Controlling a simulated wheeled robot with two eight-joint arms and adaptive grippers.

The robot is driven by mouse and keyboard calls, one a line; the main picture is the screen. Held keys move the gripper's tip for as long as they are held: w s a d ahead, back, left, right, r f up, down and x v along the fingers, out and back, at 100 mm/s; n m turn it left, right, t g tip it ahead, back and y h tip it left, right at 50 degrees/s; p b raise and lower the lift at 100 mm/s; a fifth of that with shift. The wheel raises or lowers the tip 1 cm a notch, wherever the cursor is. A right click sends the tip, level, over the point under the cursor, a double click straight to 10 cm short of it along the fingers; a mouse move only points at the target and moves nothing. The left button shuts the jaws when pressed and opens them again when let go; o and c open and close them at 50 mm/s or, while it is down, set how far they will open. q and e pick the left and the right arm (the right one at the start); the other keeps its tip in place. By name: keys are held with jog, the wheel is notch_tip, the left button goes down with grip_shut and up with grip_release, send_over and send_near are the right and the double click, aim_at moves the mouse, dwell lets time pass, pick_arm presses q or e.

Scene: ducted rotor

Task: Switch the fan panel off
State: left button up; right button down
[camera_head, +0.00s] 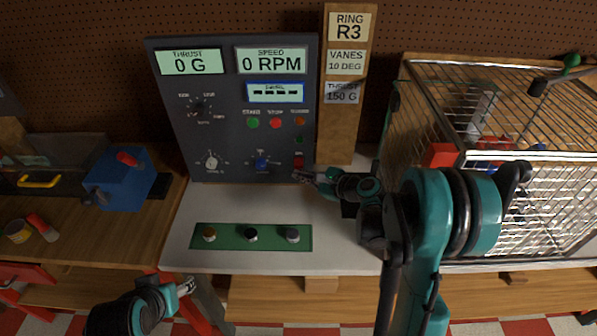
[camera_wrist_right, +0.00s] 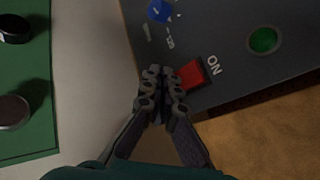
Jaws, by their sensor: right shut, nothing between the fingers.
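The dark grey fan panel (camera_head: 235,120) stands upright at the back of the white bench. Its displays read 0 G and 0 RPM. A red switch (camera_head: 299,160) sits at its lower right; in the right wrist view the switch (camera_wrist_right: 192,75) has "ON" printed beside it. My right gripper (camera_head: 300,176) is shut and empty at the panel's lower right, just below the switch. In the right wrist view its fingertips (camera_wrist_right: 167,72) lie right beside the switch; I cannot tell whether they touch it. My left gripper (camera_head: 186,287) is low at the front, away from the panel; its jaws are unclear.
A green strip (camera_head: 271,237) with several knobs lies on the bench. A blue knob (camera_head: 262,163) and a green dome (camera_wrist_right: 263,40) are near the switch. A wooden post (camera_head: 337,130) stands right of the panel, then a wire cage (camera_head: 545,215). A blue box (camera_head: 120,180) is left.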

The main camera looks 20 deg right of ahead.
jog(key=shift+w+d+f, duration=0.1)
jog(key=shift+w+f, duration=0.05)
jog(key=shift+w, duration=0.2)
jog(key=shift+w+d+f+b, duration=0.15)
jog(key=shift+w+f+b, duration=0.05)
jog(key=shift+w+b, duration=0.25)
dwell(0.8)
jog(key=shift+s, duration=0.1)
jog(key=shift+s+a+r, duration=0.25)
jog(key=shift+s+r, duration=0.15)
jog(key=shift+s, duration=0.35)
jog(key=s, duration=0.1)
jog(key=s+a+r+p, duration=0.1)
jog(key=s, duration=0.1)
jog(key=s+r, duration=0.1)
jog(key=shift+s+a, duration=0.15)
jog(key=shift+s, duration=0.05)
